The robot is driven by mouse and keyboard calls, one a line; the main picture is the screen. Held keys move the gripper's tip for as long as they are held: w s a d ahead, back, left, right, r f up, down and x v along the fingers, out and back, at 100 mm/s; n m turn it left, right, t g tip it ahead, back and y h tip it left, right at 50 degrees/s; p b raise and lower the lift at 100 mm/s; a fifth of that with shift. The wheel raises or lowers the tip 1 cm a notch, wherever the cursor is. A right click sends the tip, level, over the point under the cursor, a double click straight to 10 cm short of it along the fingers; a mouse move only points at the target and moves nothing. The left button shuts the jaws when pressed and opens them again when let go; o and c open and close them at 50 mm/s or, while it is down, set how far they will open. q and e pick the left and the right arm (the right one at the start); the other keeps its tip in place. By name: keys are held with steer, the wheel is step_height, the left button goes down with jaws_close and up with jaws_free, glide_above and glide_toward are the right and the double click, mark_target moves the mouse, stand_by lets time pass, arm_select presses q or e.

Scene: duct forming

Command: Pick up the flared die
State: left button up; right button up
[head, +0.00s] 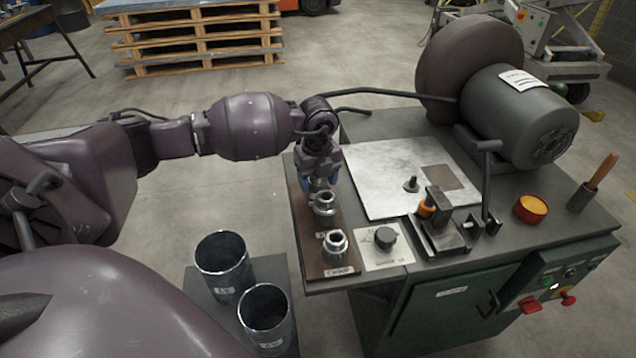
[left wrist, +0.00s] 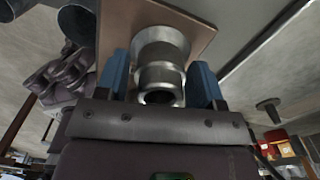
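Three metal dies stand in a row on a brown rack board (head: 325,262) at the bench's left edge. The front die (head: 336,243) and the middle die (head: 325,204) show clearly in the head view; the far one is mostly hidden by my left gripper (head: 320,180). In the left wrist view, a shiny stepped die with a wide flared end (left wrist: 160,45) stands on the board between the blue fingers of my left gripper (left wrist: 162,85). The fingers are open on either side of it, with small gaps showing. The rack labels are too small to read surely. My right gripper is out of view.
Beside the rack are a metal plate (head: 375,200), a black knob panel (head: 385,247) and a clamp fixture (head: 440,232). A large motor (head: 515,110) stands at the back. Two dark duct tubes (head: 222,262) stand on a lower stand left of the bench.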

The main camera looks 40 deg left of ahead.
arm_select(q)
steer(key=c, duration=1)
steer(key=shift+o, duration=0.2)
